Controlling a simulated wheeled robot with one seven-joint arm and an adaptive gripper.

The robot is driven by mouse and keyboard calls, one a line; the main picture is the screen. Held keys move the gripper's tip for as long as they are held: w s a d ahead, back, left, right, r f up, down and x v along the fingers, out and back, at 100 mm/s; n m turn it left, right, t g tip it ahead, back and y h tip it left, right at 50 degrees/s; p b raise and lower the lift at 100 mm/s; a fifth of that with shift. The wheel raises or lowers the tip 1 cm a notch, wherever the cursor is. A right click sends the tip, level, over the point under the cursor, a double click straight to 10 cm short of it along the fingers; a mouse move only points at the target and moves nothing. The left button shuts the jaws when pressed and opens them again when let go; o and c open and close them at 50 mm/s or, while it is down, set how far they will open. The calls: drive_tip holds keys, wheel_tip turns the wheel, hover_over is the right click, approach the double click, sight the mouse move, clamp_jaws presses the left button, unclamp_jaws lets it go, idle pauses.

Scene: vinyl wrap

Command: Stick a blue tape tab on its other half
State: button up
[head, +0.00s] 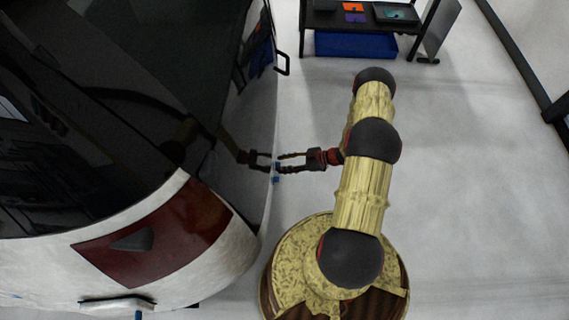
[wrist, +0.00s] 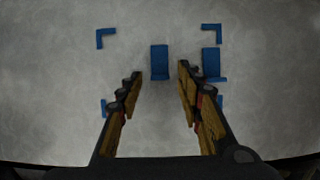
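A blue tape tab (wrist: 159,62) shows as an upright rectangle on the pale panel in the wrist view, just beyond and between my fingertips. Another blue piece (wrist: 212,62), with a foot at its lower end, lies to its right, beyond the right finger. My gripper (wrist: 160,73) is open, with clear gaps between each finger and the middle tab. I cannot tell how far the fingertips are from the panel. In the head view my gripper (head: 280,163) reaches left to the car's side, where small blue bits (head: 275,180) show.
Blue corner marks sit at upper left (wrist: 105,38) and upper right (wrist: 212,32), with more blue partly hidden by my fingers below. The car (head: 170,250) fills the left of the head view. A shelf with a blue bin (head: 350,45) stands at the back; the floor at right is clear.

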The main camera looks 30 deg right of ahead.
clamp_jaws()
drive_tip(key=c, duration=0.5)
unclamp_jaws()
drive_tip(key=shift+c, duration=1.2)
clamp_jaws()
drive_tip(key=shift+s+d, duration=0.35)
drive_tip(key=shift+d, duration=0.2)
drive_tip(key=s+d+b, duration=0.1)
drive_tip(key=s+d, duration=0.3)
drive_tip(key=d, duration=0.1)
drive_tip(key=shift+d, duration=0.25)
drive_tip(key=shift+s, duration=0.1)
